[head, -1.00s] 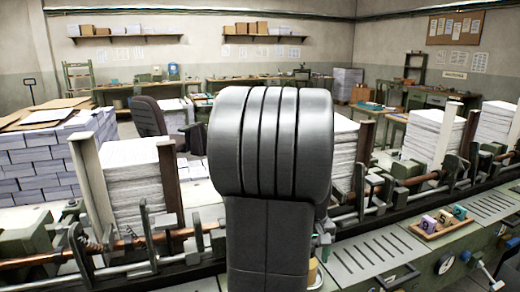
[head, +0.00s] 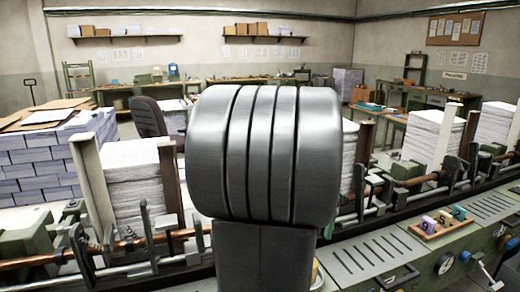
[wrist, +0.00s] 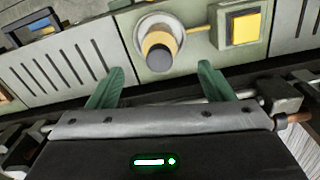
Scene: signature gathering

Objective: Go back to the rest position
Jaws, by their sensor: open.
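My gripper (wrist: 158,88) shows in the wrist view with its two green fingers spread wide apart. It is open, and nothing shows between the fingers. Beyond the fingertips is a green machine panel with a round knob (wrist: 160,45), tan and dark at its end. In the head view my own arm's thick grey link fills the middle and hides the gripper and part of the machine behind it.
The long machine carries paper stacks (head: 136,185) between upright guides. A small wooden tray (head: 440,228) with numbered blocks sits on its right front. A yellow square button (wrist: 240,27) is beside the knob. Paper piles (head: 40,170) stand at left.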

